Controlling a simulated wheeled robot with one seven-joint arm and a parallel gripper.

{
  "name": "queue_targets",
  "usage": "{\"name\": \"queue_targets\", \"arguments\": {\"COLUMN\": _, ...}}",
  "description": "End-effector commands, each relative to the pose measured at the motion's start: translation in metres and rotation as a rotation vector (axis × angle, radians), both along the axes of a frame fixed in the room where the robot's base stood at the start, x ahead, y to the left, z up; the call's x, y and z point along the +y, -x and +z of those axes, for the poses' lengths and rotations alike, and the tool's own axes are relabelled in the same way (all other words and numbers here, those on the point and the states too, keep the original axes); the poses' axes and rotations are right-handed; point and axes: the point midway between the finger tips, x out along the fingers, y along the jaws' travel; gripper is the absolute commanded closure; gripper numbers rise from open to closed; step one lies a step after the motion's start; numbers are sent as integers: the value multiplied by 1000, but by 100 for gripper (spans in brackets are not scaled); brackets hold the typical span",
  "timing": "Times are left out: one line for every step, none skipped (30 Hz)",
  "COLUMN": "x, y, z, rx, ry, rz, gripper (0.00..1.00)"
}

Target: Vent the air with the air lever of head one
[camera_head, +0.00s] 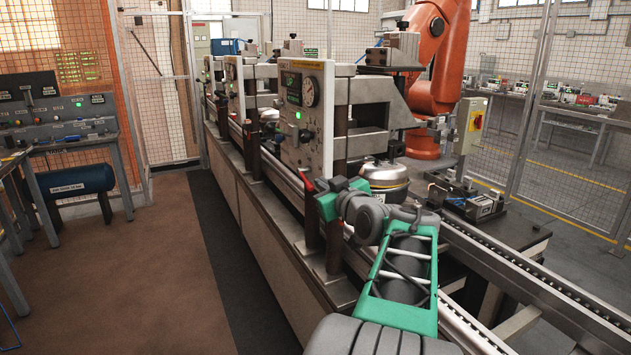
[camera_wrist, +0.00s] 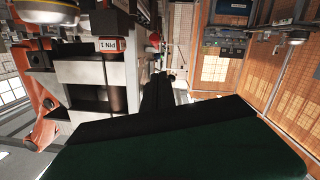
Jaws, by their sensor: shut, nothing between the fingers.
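The nearest test head (camera_head: 305,118), which I take as head one, has a light front panel with a round gauge, a lit green display and a green button. A small red part (camera_head: 308,185), possibly the air lever, shows low on this head, just left of my gripper. My gripper (camera_head: 316,190) is shut and empty, low in front of the head beside its dark post. Whether it touches the red part I cannot tell. In the wrist view, my dark fingers (camera_wrist: 168,88) are together beside a "PIN 1" label (camera_wrist: 107,46) with a reddish cylinder near it.
A conveyor (camera_head: 520,275) runs along the line to the lower right. More heads stand farther back. An orange robot (camera_head: 432,60) stands behind. The brown floor (camera_head: 150,270) at left is clear.

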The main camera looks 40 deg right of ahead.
Motion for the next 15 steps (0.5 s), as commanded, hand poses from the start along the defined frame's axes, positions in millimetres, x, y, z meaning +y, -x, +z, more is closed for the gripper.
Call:
{"name": "queue_targets", "arguments": {"x": 1, "y": 6, "z": -2, "rx": 1, "ry": 0, "rz": -3, "gripper": 100}}
{"name": "queue_targets", "arguments": {"x": 2, "y": 8, "z": -2, "rx": 0, "ry": 0, "rz": -2, "gripper": 100}}
{"name": "queue_targets", "arguments": {"x": 3, "y": 10, "z": -2, "rx": 1, "ry": 0, "rz": -1, "gripper": 100}}
{"name": "queue_targets", "arguments": {"x": 4, "y": 11, "z": -2, "rx": 1, "ry": 0, "rz": 0, "gripper": 100}}
{"name": "queue_targets", "arguments": {"x": 4, "y": 11, "z": -2, "rx": 1, "ry": 0, "rz": 0, "gripper": 100}}
{"name": "queue_targets", "arguments": {"x": 4, "y": 12, "z": -2, "rx": 1, "ry": 0, "rz": 0, "gripper": 100}}
{"name": "queue_targets", "arguments": {"x": 4, "y": 12, "z": -2, "rx": 1, "ry": 0, "rz": 1, "gripper": 100}}
{"name": "queue_targets", "arguments": {"x": 4, "y": 11, "z": -2, "rx": 1, "ry": 0, "rz": 1, "gripper": 100}}
{"name": "queue_targets", "arguments": {"x": 4, "y": 11, "z": -2, "rx": 1, "ry": 0, "rz": 1, "gripper": 100}}
{"name": "queue_targets", "arguments": {"x": 4, "y": 11, "z": -2, "rx": 1, "ry": 0, "rz": 1, "gripper": 100}}
{"name": "queue_targets", "arguments": {"x": 4, "y": 11, "z": -2, "rx": 1, "ry": 0, "rz": 1, "gripper": 100}}
{"name": "queue_targets", "arguments": {"x": 4, "y": 11, "z": -2, "rx": 1, "ry": 0, "rz": 1, "gripper": 100}}
{"name": "queue_targets", "arguments": {"x": 5, "y": 11, "z": -2, "rx": 3, "ry": -2, "rz": 2, "gripper": 100}}
{"name": "queue_targets", "arguments": {"x": 8, "y": 9, "z": -4, "rx": 8, "ry": -7, "rz": 5, "gripper": 100}}
{"name": "queue_targets", "arguments": {"x": 15, "y": 5, "z": -9, "rx": 22, "ry": -18, "rz": 16, "gripper": 100}}
